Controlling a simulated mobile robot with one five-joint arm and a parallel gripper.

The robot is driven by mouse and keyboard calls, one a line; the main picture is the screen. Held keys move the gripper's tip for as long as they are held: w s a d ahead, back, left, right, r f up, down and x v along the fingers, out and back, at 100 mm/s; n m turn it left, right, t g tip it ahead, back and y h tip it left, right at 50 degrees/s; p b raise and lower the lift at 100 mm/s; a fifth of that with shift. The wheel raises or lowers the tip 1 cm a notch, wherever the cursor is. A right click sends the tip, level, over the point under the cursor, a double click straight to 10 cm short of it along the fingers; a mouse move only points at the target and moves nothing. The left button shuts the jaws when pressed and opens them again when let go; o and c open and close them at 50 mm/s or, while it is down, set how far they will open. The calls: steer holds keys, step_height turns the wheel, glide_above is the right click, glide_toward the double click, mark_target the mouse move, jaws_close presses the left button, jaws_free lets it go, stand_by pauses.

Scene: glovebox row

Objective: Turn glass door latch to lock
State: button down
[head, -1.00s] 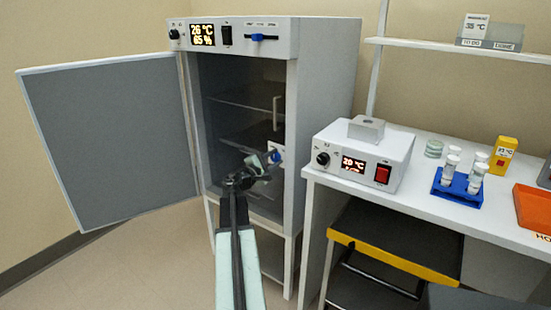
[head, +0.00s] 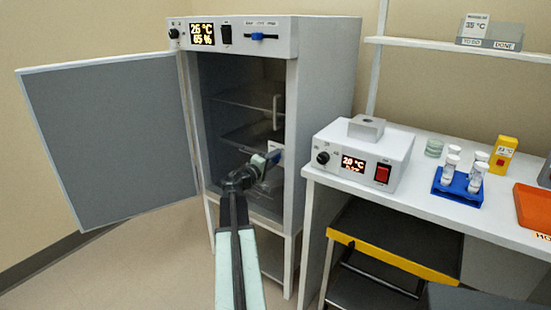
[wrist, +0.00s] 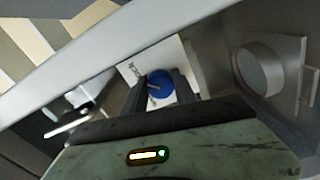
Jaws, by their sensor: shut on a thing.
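The glass door (head: 240,112) fills the front of the cabinet, with a pale upright handle (head: 277,112) near its right edge. The latch is a round blue knob (wrist: 160,85) on a white plate with lettering, seen in the wrist view. In the head view my gripper (head: 270,158) is at the latch, low on the door's right side, and mostly hides it. In the wrist view my gripper's two dark fingers (wrist: 160,90) lie on either side of the blue knob, shut on it. The pale mark on the knob slants slightly.
The outer grey door (head: 110,140) of the cabinet stands wide open to the left. A white bench (head: 430,205) with a control box (head: 340,147) and a blue tube rack (head: 457,188) is to the right. A yellow-edged step stool (head: 395,262) stands beneath it.

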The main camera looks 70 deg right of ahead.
steer(key=shift+s+m, duration=0.2)
steer(key=shift+m, duration=0.1)
steer(key=c, duration=1)
jaws_free()
steer(key=shift+w, duration=0.1)
steer(key=v, duration=0.7)
steer(key=shift+a, duration=0.35)
steer(key=shift+w, duration=0.15)
